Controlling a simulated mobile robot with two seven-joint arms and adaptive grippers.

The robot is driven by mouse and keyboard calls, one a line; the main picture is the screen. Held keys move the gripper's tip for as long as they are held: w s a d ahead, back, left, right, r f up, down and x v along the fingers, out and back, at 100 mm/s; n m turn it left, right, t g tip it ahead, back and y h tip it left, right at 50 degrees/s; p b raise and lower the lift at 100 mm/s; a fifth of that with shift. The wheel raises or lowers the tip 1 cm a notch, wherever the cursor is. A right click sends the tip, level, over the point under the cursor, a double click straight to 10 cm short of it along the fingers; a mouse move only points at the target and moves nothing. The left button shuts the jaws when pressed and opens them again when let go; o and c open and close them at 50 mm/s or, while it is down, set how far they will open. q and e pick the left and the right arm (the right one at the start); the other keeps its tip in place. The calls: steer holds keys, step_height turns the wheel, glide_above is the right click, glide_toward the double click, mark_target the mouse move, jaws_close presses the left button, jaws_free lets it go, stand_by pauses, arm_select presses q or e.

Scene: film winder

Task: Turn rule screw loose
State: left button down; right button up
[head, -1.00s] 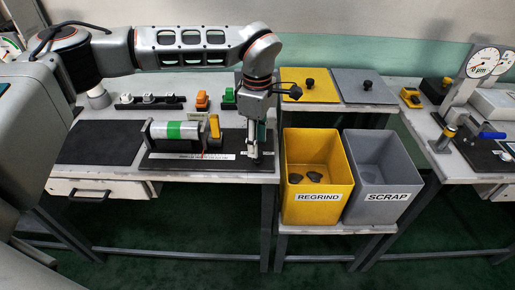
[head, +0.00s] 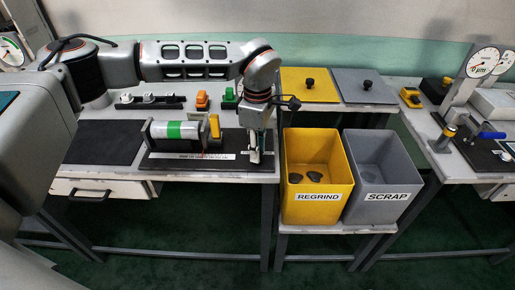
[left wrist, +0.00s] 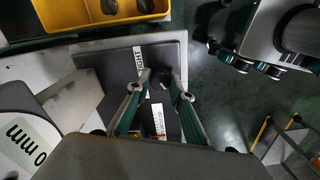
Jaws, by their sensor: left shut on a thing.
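My left gripper (head: 255,158) points down at the right end of the winder's dark base plate (head: 165,163). It also shows in the left wrist view (left wrist: 162,84), with its fingers on either side of a small dark knob (left wrist: 158,78), apparently the rule screw. It is shut on this knob; the fingers mostly hide it in the head view. A white printed strip (head: 205,156) lies along the front of the base plate.
A yellow REGRIND bin (head: 317,207) with dark pieces and a grey SCRAP bin (head: 387,206) stand right of the table. A black mat (head: 103,142) lies bare at the left.

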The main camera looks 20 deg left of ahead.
arm_select(q)
steer(key=n+p, duration=0.1)
steer(key=n, duration=0.5)
steer(key=shift+n+p, duration=0.35)
steer(key=shift+n, duration=0.05)
steer(key=n, duration=0.3)
steer(key=shift+n, duration=0.3)
steer(key=n, duration=1.3)
steer(key=shift+n, duration=0.3)
steer(key=c, duration=1.8)
jaws_free()
